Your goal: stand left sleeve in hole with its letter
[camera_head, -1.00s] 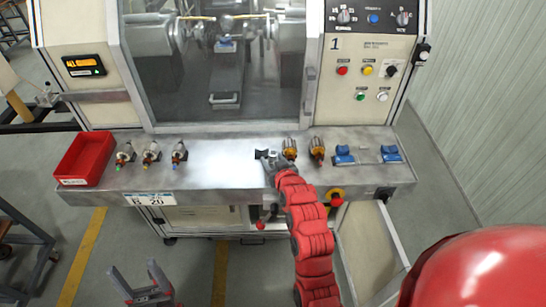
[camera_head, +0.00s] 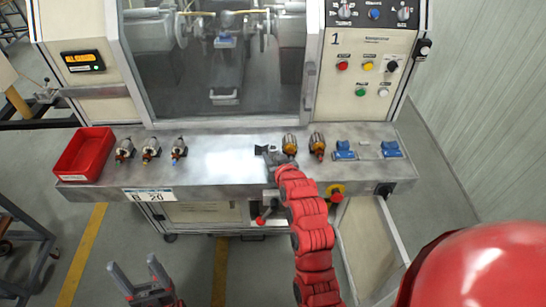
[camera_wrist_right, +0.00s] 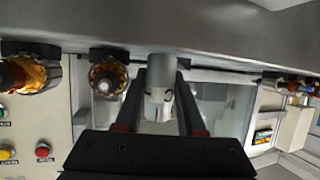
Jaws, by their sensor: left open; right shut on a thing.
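My right gripper (camera_wrist_right: 158,92) is shut on a light grey cylindrical sleeve (camera_wrist_right: 159,72), which stands between the two dark fingers in the right wrist view. A small dark mark shows on its side; I cannot read a letter there. In the head view, my right gripper (camera_head: 271,156) is over the machine's front ledge, just left of the copper-wound armatures; the sleeve is too small to make out there. I cannot tell whether its end is in a hole. My left gripper (camera_head: 138,275) is open and empty, low in front of the machine.
Two copper-wound armatures (camera_head: 289,144) stand close right of my right gripper. Blue holders (camera_head: 344,150) are further right. Several armatures with coloured tips (camera_head: 151,149) and a red bin (camera_head: 84,155) are at left. The ledge's middle (camera_head: 222,164) is bare.

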